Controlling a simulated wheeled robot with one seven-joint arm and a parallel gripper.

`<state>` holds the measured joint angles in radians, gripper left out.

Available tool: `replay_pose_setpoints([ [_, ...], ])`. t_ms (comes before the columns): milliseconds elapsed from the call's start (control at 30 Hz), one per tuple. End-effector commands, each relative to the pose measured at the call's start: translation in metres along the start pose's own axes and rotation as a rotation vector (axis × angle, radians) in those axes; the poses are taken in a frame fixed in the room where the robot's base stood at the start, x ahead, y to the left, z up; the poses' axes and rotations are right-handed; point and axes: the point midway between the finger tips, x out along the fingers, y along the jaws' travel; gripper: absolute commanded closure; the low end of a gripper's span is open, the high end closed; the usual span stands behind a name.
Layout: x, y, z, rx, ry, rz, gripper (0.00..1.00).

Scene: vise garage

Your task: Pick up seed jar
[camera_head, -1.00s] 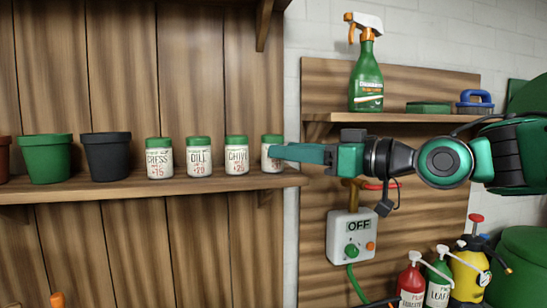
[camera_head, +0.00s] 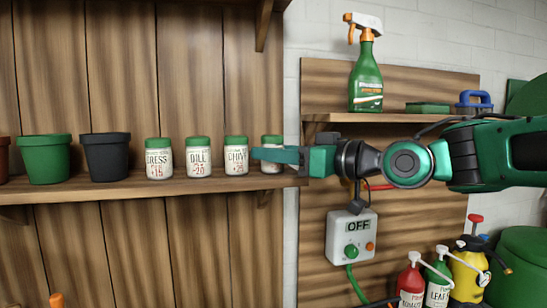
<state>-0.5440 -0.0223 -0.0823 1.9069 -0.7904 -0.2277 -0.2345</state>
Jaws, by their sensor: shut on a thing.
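Several seed jars with green lids and white labels stand in a row on the wooden shelf (camera_head: 150,188). They are the cress jar (camera_head: 159,160), the dill jar (camera_head: 198,159), the chive jar (camera_head: 236,158) and a rightmost jar (camera_head: 271,168). My gripper (camera_head: 264,154) reaches in from the right and is shut on the rightmost jar. A finger crosses its middle and hides its name. Its green lid shows above the finger and its base below, upright and at shelf level. The fingertip ends close to the chive jar; whether they touch I cannot tell.
A green pot (camera_head: 45,160) and a black pot (camera_head: 106,157) stand to the left on the shelf. A spray bottle (camera_head: 366,75) stands on the upper right shelf (camera_head: 395,117). A switch box reading OFF (camera_head: 351,237) hangs below my arm.

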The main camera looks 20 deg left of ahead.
Motion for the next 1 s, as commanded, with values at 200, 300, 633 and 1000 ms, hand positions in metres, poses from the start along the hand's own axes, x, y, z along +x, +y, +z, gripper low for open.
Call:
replay_pose_setpoints([
  [200,0.000,0.000,-0.009,-0.001,0.001,0.000,0.88],
  [300,0.000,0.000,-0.018,-0.002,0.002,0.000,0.88],
  [633,-0.031,0.000,-0.036,0.000,0.001,0.003,0.88],
  [1000,-0.106,0.001,-0.036,-0.001,0.001,0.004,0.88],
])
